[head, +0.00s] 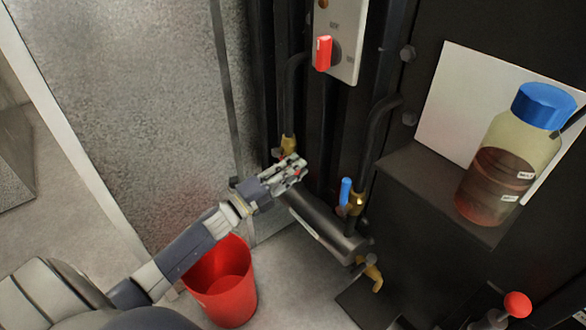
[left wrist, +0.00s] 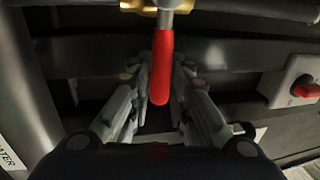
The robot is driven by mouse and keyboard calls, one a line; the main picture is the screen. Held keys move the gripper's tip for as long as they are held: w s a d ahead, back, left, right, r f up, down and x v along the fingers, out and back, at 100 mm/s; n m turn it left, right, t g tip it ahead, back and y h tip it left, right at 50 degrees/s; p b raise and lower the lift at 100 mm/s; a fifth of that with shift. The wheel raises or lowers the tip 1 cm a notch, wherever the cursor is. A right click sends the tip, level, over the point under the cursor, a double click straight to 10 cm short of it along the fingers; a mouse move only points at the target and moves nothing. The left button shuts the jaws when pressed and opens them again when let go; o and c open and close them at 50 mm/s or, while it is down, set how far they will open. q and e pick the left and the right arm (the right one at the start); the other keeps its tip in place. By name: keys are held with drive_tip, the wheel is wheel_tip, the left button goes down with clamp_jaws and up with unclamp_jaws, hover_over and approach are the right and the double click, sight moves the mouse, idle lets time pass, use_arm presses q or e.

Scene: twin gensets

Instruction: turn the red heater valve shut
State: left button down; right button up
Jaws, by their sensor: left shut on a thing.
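The red heater valve lever (left wrist: 162,70) hangs down from a brass fitting (left wrist: 165,6) at the top of the left wrist view. My left gripper (left wrist: 162,85) has its fingers on both sides of the lever and is shut on it. In the head view my left gripper (head: 293,168) is at the left end of the dark heater cylinder, just below a brass valve body (head: 288,143). The gripper mostly hides the red lever there. My right gripper is not in view.
A blue-handled valve (head: 345,191) stands upright at the cylinder's (head: 325,224) right end, near a brass tap (head: 372,272). A red switch (head: 323,53) is above. A red bucket (head: 222,282) stands below my arm. A blue-capped bottle (head: 508,155) sits on a ledge right.

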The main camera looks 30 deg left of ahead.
use_arm(q)
drive_tip(key=shift+s+f, duration=0.1)
drive_tip(key=shift+f, duration=0.15)
drive_tip(key=c, duration=1.5)
unclamp_jaws()
drive_tip(key=shift+o, duration=0.2)
drive_tip(key=shift+r, duration=0.1)
drive_tip(key=v, duration=1.2)
